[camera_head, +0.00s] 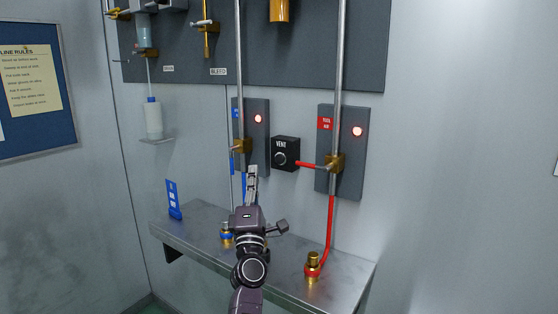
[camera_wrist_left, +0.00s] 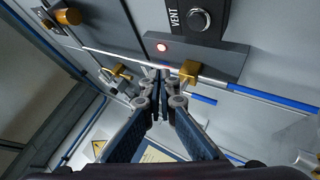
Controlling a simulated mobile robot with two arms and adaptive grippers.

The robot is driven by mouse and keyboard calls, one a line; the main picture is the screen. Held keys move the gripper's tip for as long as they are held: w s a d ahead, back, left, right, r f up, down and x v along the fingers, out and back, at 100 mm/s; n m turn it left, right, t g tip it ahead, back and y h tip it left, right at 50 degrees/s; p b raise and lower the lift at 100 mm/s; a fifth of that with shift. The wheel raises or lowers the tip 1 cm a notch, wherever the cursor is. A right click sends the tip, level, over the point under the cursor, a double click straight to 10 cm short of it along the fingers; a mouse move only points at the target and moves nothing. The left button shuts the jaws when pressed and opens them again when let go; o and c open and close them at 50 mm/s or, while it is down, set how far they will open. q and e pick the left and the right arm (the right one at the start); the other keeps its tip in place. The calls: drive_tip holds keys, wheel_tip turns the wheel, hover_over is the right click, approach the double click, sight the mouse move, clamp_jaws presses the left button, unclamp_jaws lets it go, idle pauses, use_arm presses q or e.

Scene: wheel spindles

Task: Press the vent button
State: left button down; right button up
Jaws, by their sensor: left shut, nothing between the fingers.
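The black vent box (camera_head: 290,142) is on the wall between two grey panels, with a round dark button (camera_head: 281,158) under the word VENT. In the left wrist view the vent button (camera_wrist_left: 199,19) is at the top, right of centre. My left gripper (camera_head: 252,171) is shut and empty. It points up the wall, left of and a little below the vent button, apart from it in the picture. My right gripper is not in view.
A brass valve with a red lever (camera_head: 312,165) is just right of the vent box. A steel pipe with a brass valve (camera_head: 241,146) runs close to my left gripper. A metal shelf (camera_head: 345,271) carries brass fittings and a blue tag (camera_head: 174,199).

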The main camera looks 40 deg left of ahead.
sight(280, 159)
use_arm(q)
drive_tip(key=w+a+b, duration=0.1)
drive_tip(key=w+b, duration=0.3)
drive_tip(key=w, duration=0.4)
drive_tip(key=shift+w+b, duration=0.35)
drive_tip(key=shift+w, duration=0.05)
idle(0.5)
drive_tip(key=shift+w, duration=0.15)
idle(0.6)
drive_tip(key=shift+w, duration=0.3)
